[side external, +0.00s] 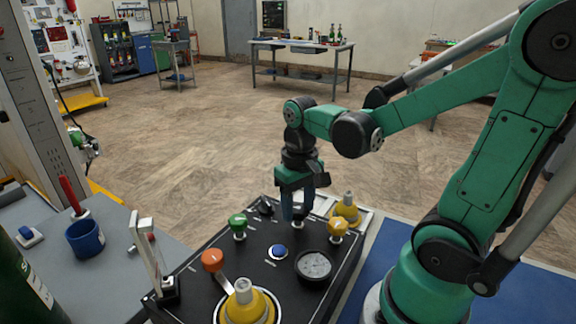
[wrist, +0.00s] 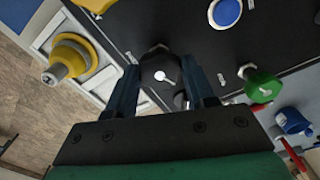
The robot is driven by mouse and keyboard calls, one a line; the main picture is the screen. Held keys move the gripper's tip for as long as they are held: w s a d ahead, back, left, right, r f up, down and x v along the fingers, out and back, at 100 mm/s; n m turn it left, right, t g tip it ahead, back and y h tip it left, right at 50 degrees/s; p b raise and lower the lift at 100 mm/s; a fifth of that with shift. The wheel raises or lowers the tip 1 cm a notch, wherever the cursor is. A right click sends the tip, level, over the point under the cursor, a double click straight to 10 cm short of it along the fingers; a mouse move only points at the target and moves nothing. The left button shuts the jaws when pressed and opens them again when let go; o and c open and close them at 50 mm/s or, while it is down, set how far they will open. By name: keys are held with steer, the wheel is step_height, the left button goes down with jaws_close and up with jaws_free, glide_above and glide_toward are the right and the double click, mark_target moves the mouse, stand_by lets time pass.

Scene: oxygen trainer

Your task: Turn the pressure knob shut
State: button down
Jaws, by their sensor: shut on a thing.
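A black knob (wrist: 160,66) with a white pointer mark sits on the black panel (wrist: 188,28) in the wrist view, between the two fingers of my gripper (wrist: 166,84). My gripper is shut on this knob. I take it to be the pressure knob, though I cannot read a label. In the side view my gripper (side external: 297,214) points down at the far part of the panel (side external: 203,291), and its fingers hide the held knob. A round pressure gauge (side external: 314,265) is nearer the camera.
A yellow fitting (side external: 346,208) stands behind the yellow one. A blue button (side external: 278,251), an orange-topped lever (side external: 213,261) and a large yellow fitting (side external: 245,302) are nearer. A blue cup (side external: 85,238) stands left.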

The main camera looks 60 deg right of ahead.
mark_target(298, 208)
steer(key=n, duration=0.6)
steer(key=shift+n, duration=0.3)
steer(key=n, duration=0.6)
steer(key=shift+n, duration=0.3)
steer(key=shift+c, duration=1.5)
jaws_free()
steer(key=shift+r, duration=2.8)
